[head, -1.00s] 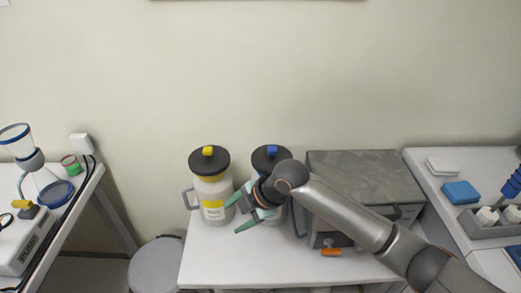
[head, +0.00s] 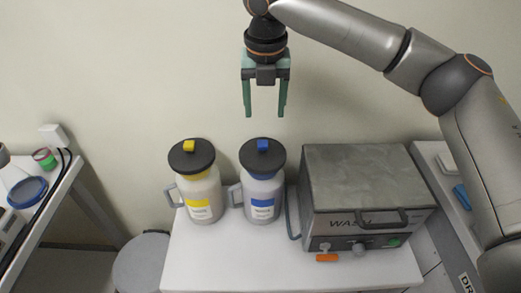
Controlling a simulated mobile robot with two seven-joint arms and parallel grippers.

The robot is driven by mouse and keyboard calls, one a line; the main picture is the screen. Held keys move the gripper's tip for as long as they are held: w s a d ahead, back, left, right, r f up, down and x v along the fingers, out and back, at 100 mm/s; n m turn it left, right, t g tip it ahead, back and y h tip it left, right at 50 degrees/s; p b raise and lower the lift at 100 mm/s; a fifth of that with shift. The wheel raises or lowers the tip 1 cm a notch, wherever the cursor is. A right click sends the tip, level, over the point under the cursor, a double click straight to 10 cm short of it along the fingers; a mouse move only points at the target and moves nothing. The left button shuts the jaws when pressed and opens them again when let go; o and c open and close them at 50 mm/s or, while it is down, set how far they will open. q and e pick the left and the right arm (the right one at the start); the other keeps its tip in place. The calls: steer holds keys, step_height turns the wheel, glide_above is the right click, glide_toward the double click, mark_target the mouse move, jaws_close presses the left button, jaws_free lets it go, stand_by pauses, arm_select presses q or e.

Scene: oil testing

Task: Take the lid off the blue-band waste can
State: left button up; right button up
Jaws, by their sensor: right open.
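The blue-band waste can (head: 263,196) stands upright on the white table, with a blue band and a blue-marked label. Its dark round lid (head: 250,156) with a blue knob (head: 263,145) sits on top. My right gripper (head: 265,114) is open and empty, fingers pointing down, above the blue knob and apart from it. My left gripper is not in view.
The yellow-band can (head: 202,199), with a dark lid and yellow knob, stands just left. A grey WASH machine (head: 365,185) stands close on the right. The white table (head: 240,262) is clear in front. A round grey stool or bin top (head: 143,264) is at lower left.

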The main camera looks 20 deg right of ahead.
mark_target(263, 143)
steer(key=f, duration=0.3)
steer(key=w+f, duration=0.1)
steer(key=f, duration=0.6)
steer(key=shift+w+d+f, duration=0.1)
steer(key=shift+w+f, duration=0.15)
steer(key=shift+w, duration=0.05)
steer(key=shift+c, duration=0.4)
jaws_close()
